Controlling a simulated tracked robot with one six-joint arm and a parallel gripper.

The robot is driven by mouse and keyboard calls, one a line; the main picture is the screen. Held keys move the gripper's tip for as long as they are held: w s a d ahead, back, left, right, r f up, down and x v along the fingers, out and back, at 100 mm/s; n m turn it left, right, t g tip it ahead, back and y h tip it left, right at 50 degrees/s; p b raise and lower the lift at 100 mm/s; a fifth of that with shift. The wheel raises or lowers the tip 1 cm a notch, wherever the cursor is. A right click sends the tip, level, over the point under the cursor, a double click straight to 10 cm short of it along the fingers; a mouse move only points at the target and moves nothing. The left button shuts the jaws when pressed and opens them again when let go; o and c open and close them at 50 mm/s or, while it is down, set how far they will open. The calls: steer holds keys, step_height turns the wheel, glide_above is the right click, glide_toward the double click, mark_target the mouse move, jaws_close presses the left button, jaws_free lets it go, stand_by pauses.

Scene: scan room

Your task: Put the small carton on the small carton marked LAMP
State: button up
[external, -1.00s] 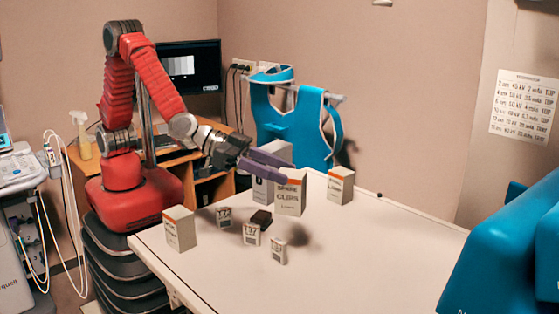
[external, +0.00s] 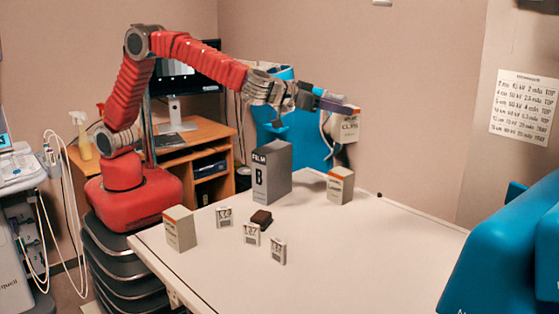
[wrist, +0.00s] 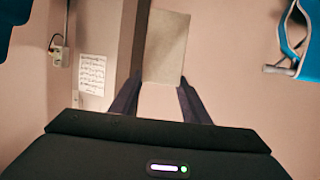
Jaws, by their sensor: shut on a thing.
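The small carton (external: 345,128), pale with an orange top edge and the word CLIPS, is held by my gripper (external: 340,106) high above the table. In the wrist view the carton's plain pale face (wrist: 166,48) shows between the two fingers of my gripper (wrist: 157,90). The small carton marked LAMP (external: 340,188) stands upright on the table's far right part, with an orange band near its top; its lettering is hard to read now. The held carton hangs above it in the external view, with a clear gap between them.
A tall grey box marked FILM B (external: 272,175) stands left of the LAMP carton. Another small carton (external: 180,231) stands at the table's left edge. The table's right side (external: 390,245) is clear.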

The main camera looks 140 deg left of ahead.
mark_target(335, 140)
steer(key=shift+s+f, duration=0.1)
steer(key=shift+s, duration=0.15)
steer(key=shift+f, duration=2.5)
steer(key=shift+f, duration=2.5)
steer(key=o, duration=1.4)
steer(key=shift+f, duration=0.1)
